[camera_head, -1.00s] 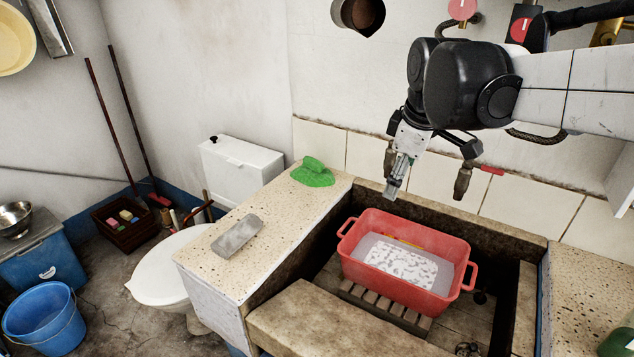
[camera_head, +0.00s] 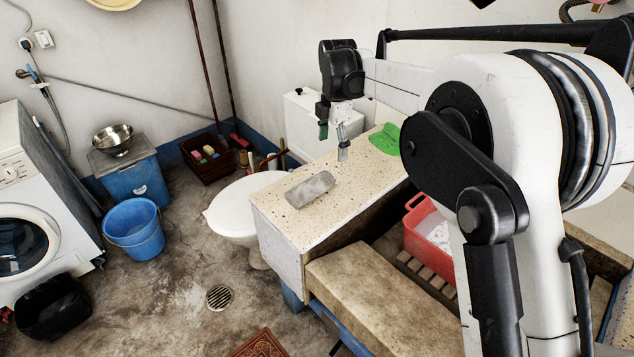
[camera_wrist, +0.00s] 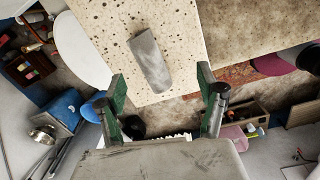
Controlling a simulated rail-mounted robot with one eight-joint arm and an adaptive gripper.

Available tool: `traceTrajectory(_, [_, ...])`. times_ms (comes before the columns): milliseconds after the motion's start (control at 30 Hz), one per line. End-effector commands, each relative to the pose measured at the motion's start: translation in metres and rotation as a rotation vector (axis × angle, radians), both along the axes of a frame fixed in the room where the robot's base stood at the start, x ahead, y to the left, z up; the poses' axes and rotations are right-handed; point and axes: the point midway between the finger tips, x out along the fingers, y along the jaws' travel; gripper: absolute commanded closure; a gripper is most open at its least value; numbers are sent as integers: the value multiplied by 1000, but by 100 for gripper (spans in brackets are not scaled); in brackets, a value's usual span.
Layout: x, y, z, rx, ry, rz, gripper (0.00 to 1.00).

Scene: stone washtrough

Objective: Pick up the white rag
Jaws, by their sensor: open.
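A pale grey oblong piece (camera_head: 310,189) lies on the speckled counter (camera_head: 285,222), near its left edge. It also shows in the wrist view (camera_wrist: 151,60), beyond the fingertips; I cannot tell whether it is a folded rag or a block. No clearly white rag can be made out. My gripper (camera_head: 333,142) is open and empty above the counter, up and to the right of the grey piece in the head view. In the wrist view, my gripper's fingers (camera_wrist: 162,85) are spread wide. My arm hides part of the red basin (camera_head: 418,232).
A green cloth (camera_head: 385,139) lies at the counter's back. The red basin holds whitish contents and sits in the stone trough. A white toilet (camera_head: 240,207) stands left of the counter. A blue bucket (camera_head: 134,232) and washing machine (camera_head: 40,200) are further left.

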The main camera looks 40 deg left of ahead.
Motion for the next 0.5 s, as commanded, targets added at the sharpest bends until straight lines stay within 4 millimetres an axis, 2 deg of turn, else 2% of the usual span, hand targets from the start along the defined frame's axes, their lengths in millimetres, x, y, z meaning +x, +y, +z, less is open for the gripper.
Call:
traceTrajectory(33, [-6, 16, -9, -8, 6, 53, 30])
traceTrajectory(200, [-21, 48, -33, -31, 23, 187, 30])
traceTrajectory(367, [-26, 58, -44, -39, 30, 231, 30])
traceTrajectory(500, [-27, 58, -62, -40, 30, 234, 30])
